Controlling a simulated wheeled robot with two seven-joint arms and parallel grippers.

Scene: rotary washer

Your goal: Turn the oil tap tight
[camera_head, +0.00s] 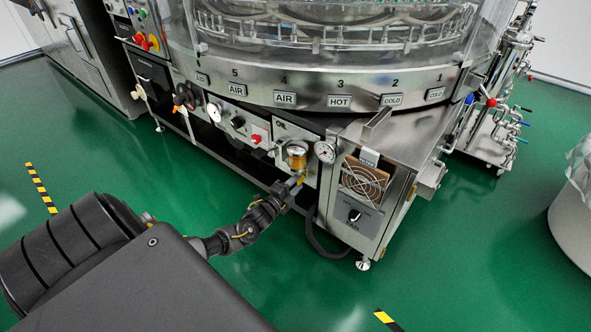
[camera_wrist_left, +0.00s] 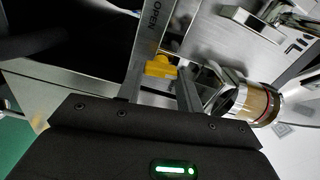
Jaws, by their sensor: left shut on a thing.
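The oil tap is a small yellow handle (camera_wrist_left: 160,66) below the amber oil cup (camera_head: 297,155) on the washer's front panel. The oil cup also shows at the right of the left wrist view (camera_wrist_left: 257,103). My left gripper (camera_head: 294,180) reaches in from the lower left to just under the cup. In the left wrist view its two fingers (camera_wrist_left: 160,75) stand on either side of the yellow handle and are shut on it. The word OPEN shows on the metal beside the handle. My right gripper is in neither view.
A pressure gauge (camera_head: 325,151) sits right of the oil cup, and a red knob (camera_head: 256,139) sits left of it. A fan box (camera_head: 364,183) stands to the right, with a dark hose (camera_head: 325,246) below the panel. The green floor (camera_head: 290,270) in front is largely clear.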

